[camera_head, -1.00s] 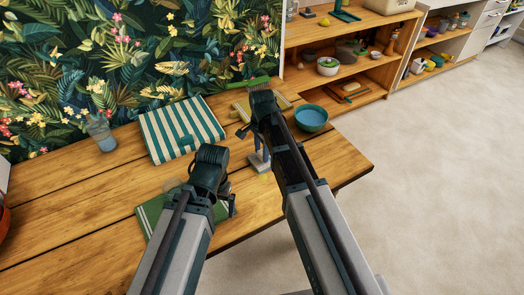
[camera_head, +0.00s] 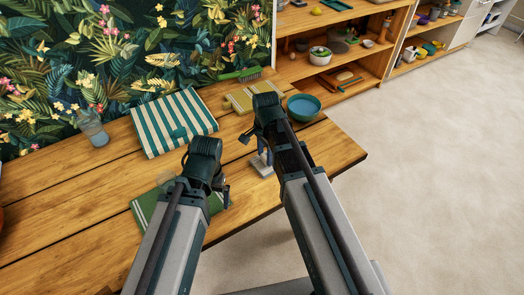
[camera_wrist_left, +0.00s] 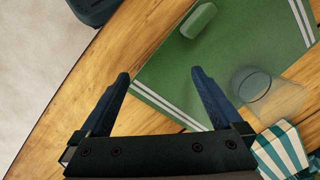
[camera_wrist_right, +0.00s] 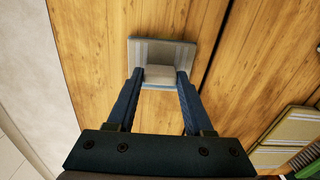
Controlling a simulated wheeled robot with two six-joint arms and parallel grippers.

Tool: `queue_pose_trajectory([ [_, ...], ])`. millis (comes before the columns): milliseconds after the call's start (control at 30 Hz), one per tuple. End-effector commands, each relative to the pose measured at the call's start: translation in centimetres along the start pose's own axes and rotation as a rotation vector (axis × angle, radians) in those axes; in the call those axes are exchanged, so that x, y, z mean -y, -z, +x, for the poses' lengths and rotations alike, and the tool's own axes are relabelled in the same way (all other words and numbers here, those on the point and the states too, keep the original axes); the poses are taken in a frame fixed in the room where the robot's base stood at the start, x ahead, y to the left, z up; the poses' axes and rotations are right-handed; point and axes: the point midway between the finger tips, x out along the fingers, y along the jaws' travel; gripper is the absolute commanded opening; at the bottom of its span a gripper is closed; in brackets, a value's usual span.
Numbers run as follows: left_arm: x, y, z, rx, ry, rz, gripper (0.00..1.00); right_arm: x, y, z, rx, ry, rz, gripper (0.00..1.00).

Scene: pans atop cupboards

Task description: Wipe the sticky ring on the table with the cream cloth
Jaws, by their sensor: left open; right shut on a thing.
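The pale cream-grey cloth (camera_head: 262,167), a small square with a raised block on it, lies on the wooden table (camera_head: 75,215) near its front edge. My right gripper (camera_wrist_right: 160,77) is shut on this cloth's raised block, and the cloth (camera_wrist_right: 187,55) appears flat against the wood. In the head view the left gripper (camera_head: 223,197) partly hides that cloth. I cannot make out a sticky ring in any view.
A teal-striped cloth (camera_head: 175,122), yellow cloth (camera_head: 240,98), teal bowl (camera_head: 303,107), green brush (camera_head: 242,74) and bluish jar (camera_head: 92,128) sit further back. Shelves (camera_head: 335,70) stand behind. The table's left front is clear.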

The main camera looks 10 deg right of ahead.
Motion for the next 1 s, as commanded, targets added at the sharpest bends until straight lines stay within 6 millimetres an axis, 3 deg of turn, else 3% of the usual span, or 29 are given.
queue_pose_trajectory([
  [33, 0.0, 0.0, 0.2, 0.000, 0.000, 0.000, 1.00, -0.8, -0.1, 0.2, 0.000, -0.010, 0.001, 0.00],
  [267, 0.0, 0.0, 0.2, 0.000, 0.000, 0.000, 1.00, -0.5, 0.0, 0.2, 0.000, -0.012, 0.001, 0.00],
  [700, 0.0, 0.0, 0.0, 0.000, 0.000, 0.000, 1.00, 3.7, 0.3, 0.0, 0.000, -0.005, 0.002, 0.00],
  [1000, 0.0, 0.0, -0.1, 0.000, 0.000, 0.000, 1.00, 4.2, 0.3, 0.0, 0.000, -0.005, 0.001, 0.00],
])
